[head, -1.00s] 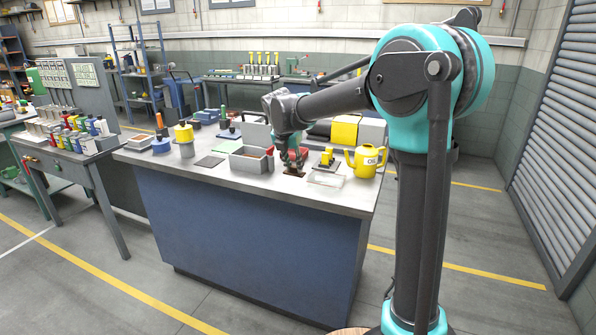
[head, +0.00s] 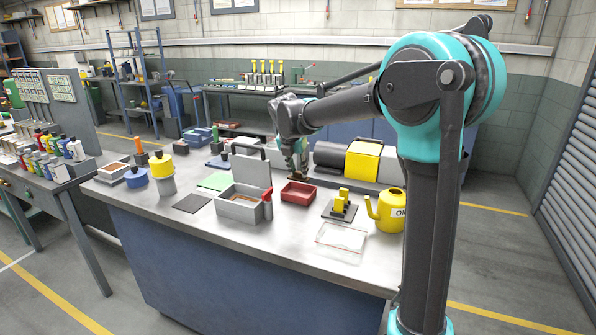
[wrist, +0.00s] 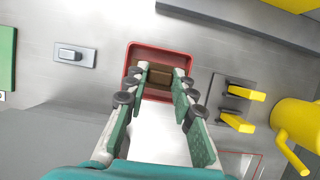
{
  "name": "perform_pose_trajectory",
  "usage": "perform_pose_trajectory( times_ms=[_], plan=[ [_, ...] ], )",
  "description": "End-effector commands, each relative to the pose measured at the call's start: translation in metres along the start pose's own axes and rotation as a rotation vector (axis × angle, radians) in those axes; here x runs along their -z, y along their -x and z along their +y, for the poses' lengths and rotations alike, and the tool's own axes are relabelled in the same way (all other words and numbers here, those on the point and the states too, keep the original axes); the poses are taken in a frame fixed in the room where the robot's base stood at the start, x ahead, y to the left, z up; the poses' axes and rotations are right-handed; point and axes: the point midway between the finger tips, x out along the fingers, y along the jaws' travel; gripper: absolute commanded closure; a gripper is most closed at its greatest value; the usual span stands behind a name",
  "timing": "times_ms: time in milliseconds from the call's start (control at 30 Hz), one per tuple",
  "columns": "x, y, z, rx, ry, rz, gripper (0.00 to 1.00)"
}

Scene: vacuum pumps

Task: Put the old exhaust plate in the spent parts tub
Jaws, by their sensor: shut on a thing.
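The red tub (head: 298,194) stands on the bench, and its red rim (wrist: 133,62) shows beyond the fingertips in the wrist view. My gripper (head: 297,170) is over the back of the tub in the head view. In the wrist view my gripper (wrist: 161,71) is shut on a brown plate (wrist: 160,80), which lies between the fingertips and within the outline of the tub. I cannot tell how high the plate is above the tub's floor. The plate is mostly hidden in the head view.
A grey open-lidded box (head: 240,207) stands left of the tub. A yellow-handled part (head: 341,205), a clear tray (head: 341,237) and a yellow oil can (head: 388,210) are to the right. A black and yellow pump (head: 362,160) is behind. The bench front is clear.

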Motion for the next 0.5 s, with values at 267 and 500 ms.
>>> perform_pose_trajectory(
  times_ms=[267, 500],
  plan=[
    [0.000, -0.001, 0.000, -0.001, 0.001, -0.005, 1.00],
    [0.006, -0.015, 0.000, -0.001, 0.001, -0.004, 1.00]
  ],
)
